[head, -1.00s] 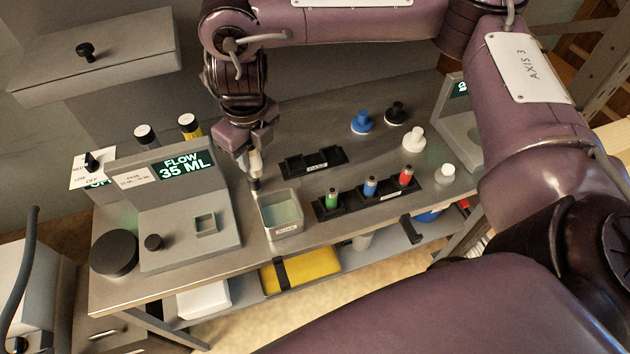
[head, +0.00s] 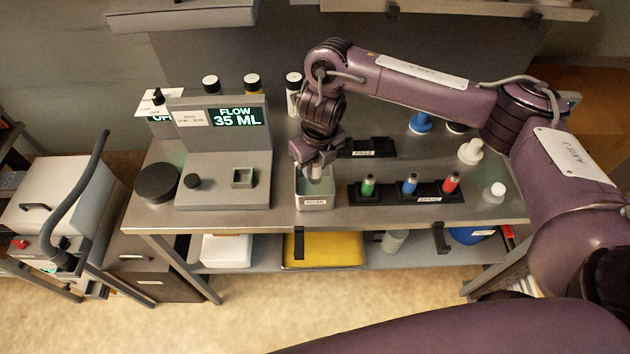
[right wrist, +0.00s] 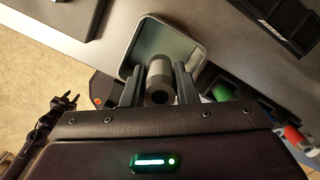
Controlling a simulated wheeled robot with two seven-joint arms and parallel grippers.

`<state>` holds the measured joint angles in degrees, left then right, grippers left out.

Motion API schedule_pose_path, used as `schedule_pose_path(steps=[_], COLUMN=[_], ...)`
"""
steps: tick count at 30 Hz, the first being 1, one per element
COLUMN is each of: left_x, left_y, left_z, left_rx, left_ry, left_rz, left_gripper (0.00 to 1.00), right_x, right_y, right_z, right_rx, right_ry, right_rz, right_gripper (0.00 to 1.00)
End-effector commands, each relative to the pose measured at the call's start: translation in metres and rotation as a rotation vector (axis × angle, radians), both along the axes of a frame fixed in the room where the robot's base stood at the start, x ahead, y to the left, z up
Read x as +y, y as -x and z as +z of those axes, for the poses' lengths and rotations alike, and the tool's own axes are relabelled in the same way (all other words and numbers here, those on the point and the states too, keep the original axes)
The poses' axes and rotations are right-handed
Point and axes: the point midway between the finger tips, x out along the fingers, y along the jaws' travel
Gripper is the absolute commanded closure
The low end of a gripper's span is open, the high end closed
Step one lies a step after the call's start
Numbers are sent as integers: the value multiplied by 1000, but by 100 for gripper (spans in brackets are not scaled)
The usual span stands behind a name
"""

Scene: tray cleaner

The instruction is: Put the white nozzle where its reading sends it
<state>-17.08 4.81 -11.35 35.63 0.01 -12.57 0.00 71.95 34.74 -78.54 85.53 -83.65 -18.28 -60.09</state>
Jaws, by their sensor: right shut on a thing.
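My right gripper (head: 316,165) is shut on the nozzle (head: 316,175), which looks pale grey-white and hangs nearly upright over the mouth of the small grey bin (head: 314,203). The right wrist view also shows the nozzle (right wrist: 160,75) between the two fingers, with the bin (right wrist: 192,50) beyond it. Whether its tip is below the rim cannot be told. The bin's front label is too small to read surely. The tester display (head: 237,117) reads FLOW 35 ML, and a card (head: 190,119) beside it is not clearly legible. My left gripper is not in view.
A black rack (head: 424,192) right of the bin holds a green, a blue and a red nozzle. An empty black rack (head: 369,149) lies behind, its label apparently PASS. White pieces (head: 470,151) and a blue piece (head: 420,123) stand to the right. The tester's square socket (head: 242,178) is empty.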

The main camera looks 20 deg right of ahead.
Motion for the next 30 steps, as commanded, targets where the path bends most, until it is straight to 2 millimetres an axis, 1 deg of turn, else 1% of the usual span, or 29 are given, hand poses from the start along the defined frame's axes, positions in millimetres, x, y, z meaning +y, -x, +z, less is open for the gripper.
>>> schedule_pose_path(steps=[1, 2, 8, 10, 16, 23, 27, 28, 30], left_x=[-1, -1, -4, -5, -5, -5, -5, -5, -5], left_y=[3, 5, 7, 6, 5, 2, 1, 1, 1], left_z=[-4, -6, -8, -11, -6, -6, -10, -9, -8], left_rx=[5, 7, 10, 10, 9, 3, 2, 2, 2], left_ry=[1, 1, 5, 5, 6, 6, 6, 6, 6], left_rz=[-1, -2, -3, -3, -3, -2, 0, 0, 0], left_gripper=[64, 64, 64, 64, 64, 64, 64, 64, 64], right_x=[0, 0, 0, 0, 0, 0, 0, 0, 0], right_y=[1, 1, 0, 1, 0, 0, 0, 0, 0], right_z=[-11, -16, -27, -35, -59, -61, -66, -65, -64], right_rx=[5, 3, -1, 2, 1, -1, -1, -1, -1], right_ry=[-2, -2, -1, 0, 0, 1, 1, 1, 1], right_rz=[-4, -3, -1, -1, -1, 0, 0, 0, 0], right_gripper=[100, 100, 100, 100, 100, 100, 100, 71, 62])
